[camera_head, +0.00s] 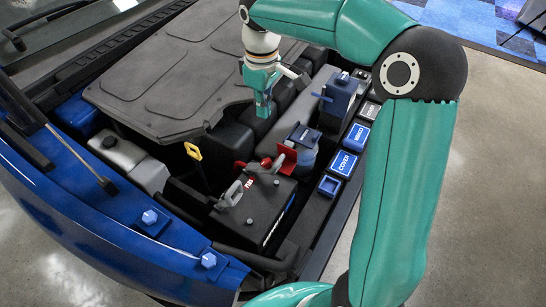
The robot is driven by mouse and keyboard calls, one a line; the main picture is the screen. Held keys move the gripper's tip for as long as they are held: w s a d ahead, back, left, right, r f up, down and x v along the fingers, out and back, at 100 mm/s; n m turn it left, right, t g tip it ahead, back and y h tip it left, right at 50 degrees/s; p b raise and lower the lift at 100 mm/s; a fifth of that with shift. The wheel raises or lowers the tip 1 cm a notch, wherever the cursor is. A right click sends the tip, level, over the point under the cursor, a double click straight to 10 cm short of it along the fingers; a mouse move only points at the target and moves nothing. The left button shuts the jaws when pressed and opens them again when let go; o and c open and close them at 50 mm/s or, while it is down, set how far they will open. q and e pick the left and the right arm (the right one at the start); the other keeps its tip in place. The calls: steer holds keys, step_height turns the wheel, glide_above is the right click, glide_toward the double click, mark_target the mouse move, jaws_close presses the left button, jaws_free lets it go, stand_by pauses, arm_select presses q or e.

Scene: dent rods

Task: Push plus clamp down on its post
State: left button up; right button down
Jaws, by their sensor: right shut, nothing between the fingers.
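The black battery (275,212) sits in the open engine bay, with a round post on its top. Red parts that look like the plus clamp (258,168) are at the battery's far edge, beside an upright red flap (287,154). A grey clamp (229,196) lies at its left edge. I cannot tell how far down either clamp sits. My right gripper (264,112) is shut and empty, pointing down beyond the battery, apart from the clamps. My left gripper is not in view.
A large black engine cover (175,75) fills the far left. A yellow dipstick handle (193,151) stands left of the battery. A blue-capped reservoir (303,140) is close behind it. Blue labelled pads (344,163) line the right ledge. The blue front edge has bolts (150,217).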

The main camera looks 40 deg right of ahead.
step_height(320, 180, down, 2)
steer(key=b, duration=0.1)
glide_toward(264, 164)
steer(key=shift+d+f, duration=0.25)
steer(key=shift+d, duration=0.1)
steer(key=shift+s+d+f, duration=0.2)
steer(key=shift+s+f, duration=0.45)
steer(key=shift+f, duration=0.1)
steer(key=shift+s+d+f, duration=0.15)
steer(key=shift+s+f, duration=0.55)
steer(key=shift+f, duration=0.1)
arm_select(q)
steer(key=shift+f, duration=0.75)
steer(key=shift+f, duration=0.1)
